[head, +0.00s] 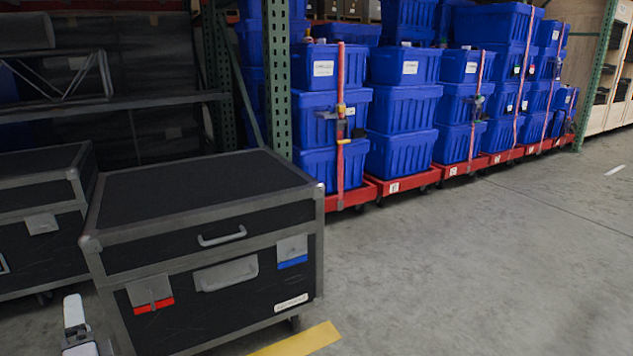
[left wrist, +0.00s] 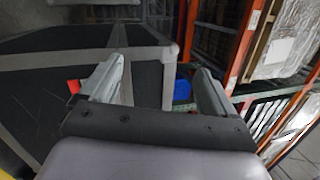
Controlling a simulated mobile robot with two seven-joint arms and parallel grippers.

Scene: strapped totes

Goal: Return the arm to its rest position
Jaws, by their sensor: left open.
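My left gripper (head: 76,325) shows at the bottom left of the head view, in front of the lower left corner of a black flight case (head: 205,195). Only part of it shows there; the rest is cut off by the frame edge. In the left wrist view its two grey fingers (left wrist: 157,82) stand wide apart with nothing between them but background. The case has metal edges, a handle, a red-marked latch and a blue-marked latch, and its lid is closed. A dark case surface (left wrist: 45,95) fills the left of the wrist view. My right gripper is in neither view.
Another black case (head: 40,220) stands at the left. Stacked blue totes (head: 400,105) with straps stand on red dollies (head: 400,184) along green rack posts (head: 277,75). A yellow floor stripe (head: 298,342) lies before the case. The concrete floor (head: 480,270) is clear on the right.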

